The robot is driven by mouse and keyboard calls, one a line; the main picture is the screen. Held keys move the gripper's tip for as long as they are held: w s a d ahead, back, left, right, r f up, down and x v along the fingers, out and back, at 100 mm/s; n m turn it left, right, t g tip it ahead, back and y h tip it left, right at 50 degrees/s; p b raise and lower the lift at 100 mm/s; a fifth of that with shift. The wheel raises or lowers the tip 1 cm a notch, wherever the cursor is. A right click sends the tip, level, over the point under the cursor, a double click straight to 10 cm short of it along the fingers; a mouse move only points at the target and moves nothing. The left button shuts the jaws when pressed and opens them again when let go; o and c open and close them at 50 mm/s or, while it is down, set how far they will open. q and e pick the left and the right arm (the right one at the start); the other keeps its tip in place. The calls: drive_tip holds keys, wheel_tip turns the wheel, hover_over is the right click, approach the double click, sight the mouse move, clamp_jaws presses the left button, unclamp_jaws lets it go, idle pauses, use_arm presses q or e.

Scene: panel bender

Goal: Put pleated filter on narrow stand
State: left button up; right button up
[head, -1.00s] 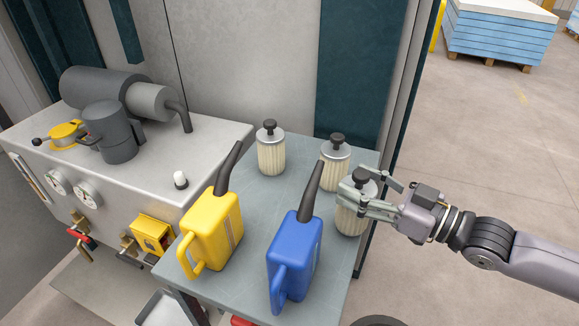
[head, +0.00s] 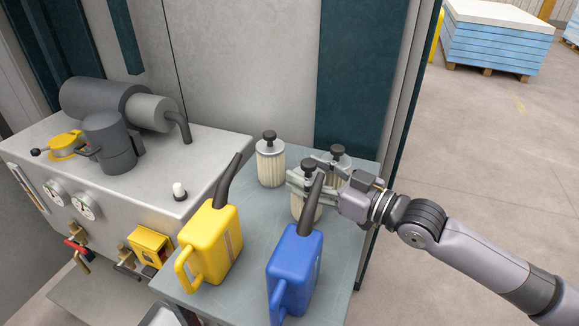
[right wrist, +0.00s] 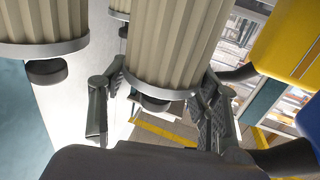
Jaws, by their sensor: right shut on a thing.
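My right gripper (head: 308,178) is shut on a pleated filter (head: 301,207), a cream ribbed cylinder with a metal cap and dark knob. The blue can's spout partly hides the held filter. In the right wrist view, this filter (right wrist: 165,45) sits between the two fingers. A second pleated filter (head: 270,165) stands at the back of the grey table. A third filter (head: 341,160) is behind the gripper and partly hidden. I cannot tell whether the grey table (head: 340,262) is the narrow stand; no other stand is clear. My left gripper is not in view.
A yellow can (head: 211,248) and a blue can (head: 294,272) stand on the table's front part, close to the held filter. A machine bench (head: 160,172) with gauges is at left. The tall panel (head: 245,70) rises behind. Open floor (head: 480,130) lies at right.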

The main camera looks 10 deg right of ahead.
drive_tip(key=shift+x, duration=0.85)
drive_tip(key=shift+w+a+f+p, duration=0.25)
drive_tip(key=shift+w+a+f, duration=0.1)
drive_tip(key=shift+w+a, duration=0.2)
drive_tip(key=shift+w+a+f+p, duration=0.2)
drive_tip(key=shift+w+a+f, duration=0.2)
drive_tip(key=shift+w, duration=0.25)
drive_tip(key=o, duration=1.3)
drive_tip(key=shift+a+f, duration=0.1)
drive_tip(key=shift+f, duration=0.05)
drive_tip(key=shift+c, duration=0.2)
drive_tip(key=o, duration=0.5)
